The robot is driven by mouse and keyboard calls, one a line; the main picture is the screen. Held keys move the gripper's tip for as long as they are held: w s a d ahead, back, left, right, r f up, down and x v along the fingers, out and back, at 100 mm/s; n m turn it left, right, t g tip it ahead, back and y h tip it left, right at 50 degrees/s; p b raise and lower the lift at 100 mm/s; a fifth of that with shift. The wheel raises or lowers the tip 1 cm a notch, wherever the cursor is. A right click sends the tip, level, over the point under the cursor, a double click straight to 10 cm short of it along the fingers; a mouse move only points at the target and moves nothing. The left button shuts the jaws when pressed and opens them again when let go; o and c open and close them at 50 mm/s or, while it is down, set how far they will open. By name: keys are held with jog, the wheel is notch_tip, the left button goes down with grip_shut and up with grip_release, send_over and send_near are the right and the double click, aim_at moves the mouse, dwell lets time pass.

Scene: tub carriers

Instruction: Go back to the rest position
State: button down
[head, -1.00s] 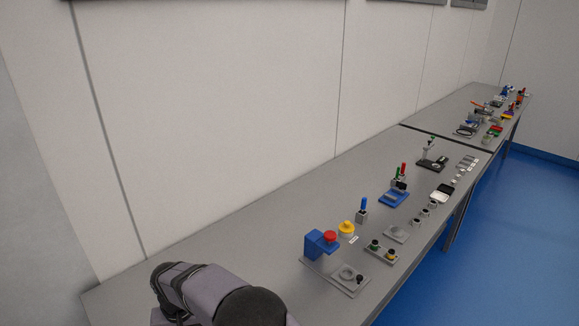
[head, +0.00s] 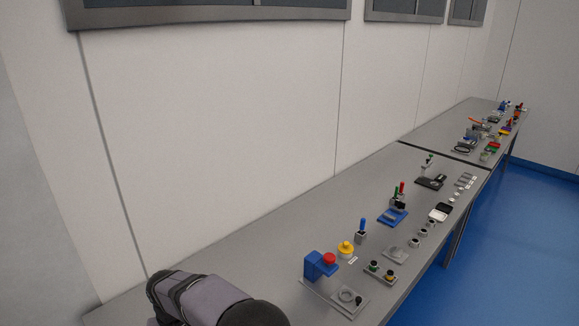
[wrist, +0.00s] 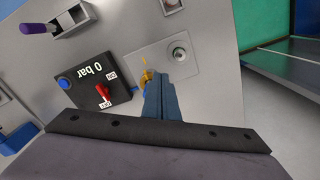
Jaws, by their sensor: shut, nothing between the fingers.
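My gripper (wrist: 158,92) shows in the wrist view, its blue-grey fingers together with nothing held. Its tips point at a grey plate (wrist: 146,48) with a small brass-coloured part (wrist: 148,76) beside the tips; I cannot tell whether they touch. In the head view, part of my arm shows at the bottom left and the gripper is not visible.
A black box (wrist: 88,84) marked "0 bar" with a red switch and blue button lies left of the fingers. A purple-handled tool (wrist: 38,28) is at upper left. In the head view, small fixtures line the right side of the long grey bench (head: 225,262); its left part is clear.

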dwell(0.3)
